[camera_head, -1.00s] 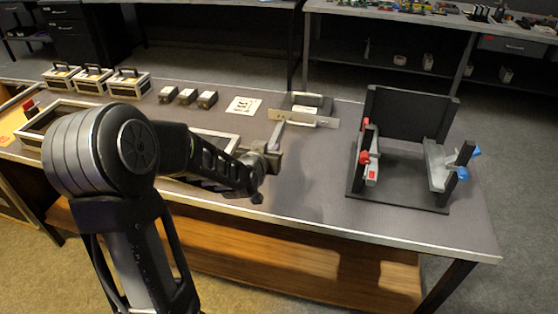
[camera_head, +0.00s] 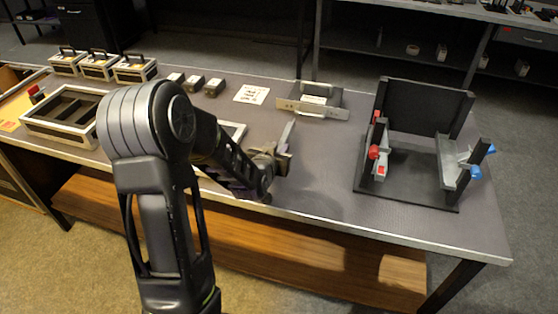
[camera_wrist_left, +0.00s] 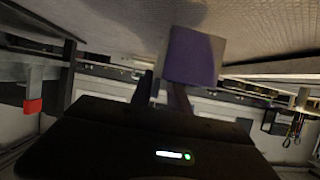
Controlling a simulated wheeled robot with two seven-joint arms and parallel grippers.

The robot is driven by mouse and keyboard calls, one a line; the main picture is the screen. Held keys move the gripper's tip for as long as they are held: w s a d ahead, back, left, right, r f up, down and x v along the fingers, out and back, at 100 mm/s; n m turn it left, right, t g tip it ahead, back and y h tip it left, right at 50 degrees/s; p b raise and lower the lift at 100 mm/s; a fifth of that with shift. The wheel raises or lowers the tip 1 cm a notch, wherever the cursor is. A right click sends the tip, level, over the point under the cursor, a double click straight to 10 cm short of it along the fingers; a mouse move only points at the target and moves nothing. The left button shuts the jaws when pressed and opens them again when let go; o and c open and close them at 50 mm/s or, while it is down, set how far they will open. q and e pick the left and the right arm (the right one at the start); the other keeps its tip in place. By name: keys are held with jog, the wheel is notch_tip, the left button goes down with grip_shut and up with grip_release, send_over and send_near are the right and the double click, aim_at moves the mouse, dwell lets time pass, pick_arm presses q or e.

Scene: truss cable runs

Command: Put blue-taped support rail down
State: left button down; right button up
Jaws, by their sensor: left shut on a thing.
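My left gripper (camera_head: 276,163) reaches over the front middle of the bench and is shut on a pale grey rail (camera_head: 288,134). The rail sticks out of the jaws toward the back of the bench. In the left wrist view a piece with a blue-violet band (camera_wrist_left: 190,57) sits in front of the jaws (camera_wrist_left: 172,96), close to the bench surface. I cannot tell whether it touches the bench. The jaws hide part of the rail in the head view. My right gripper is not in view.
A black fixture (camera_head: 418,105) with red and blue knobs and grey side pieces stands at the right. A metal plate with a handle (camera_head: 313,109), a printed card (camera_head: 251,94), small boxes (camera_head: 194,84) and a divided tray (camera_head: 57,132) lie further left. The bench before the fixture is clear.

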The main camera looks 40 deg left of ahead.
pick_arm(q)
jog(key=shift+f, duration=2)
jog(key=shift+f, duration=0.2)
jog(key=c, duration=1.3)
grip_release()
jog(key=shift+o, duration=0.2)
